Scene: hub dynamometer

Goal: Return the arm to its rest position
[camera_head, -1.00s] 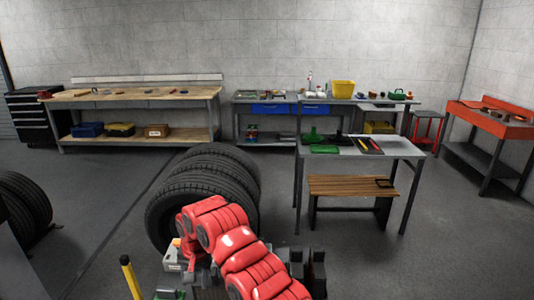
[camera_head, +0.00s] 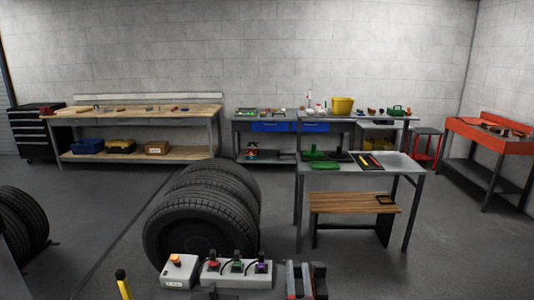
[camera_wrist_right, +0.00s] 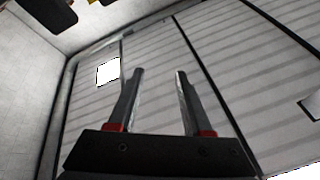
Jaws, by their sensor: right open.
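My right gripper (camera_wrist_right: 160,72) shows in the right wrist view. Its two silver fingers, with red at their bases, stand well apart with nothing between them. Behind them are a pale ribbed surface with dark seams, a bright white panel and a grey wall. No red arm link shows in the head view. I cannot clearly make out the right gripper there among the dark and grey upright parts at the bottom edge. My left gripper is not in view.
Large tires (camera_head: 195,229) stand left of centre. In front are a small box with an orange button (camera_head: 179,272) and a grey switch box (camera_head: 236,273). A metal table (camera_head: 345,174) and wooden bench (camera_head: 352,201) stand right of centre.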

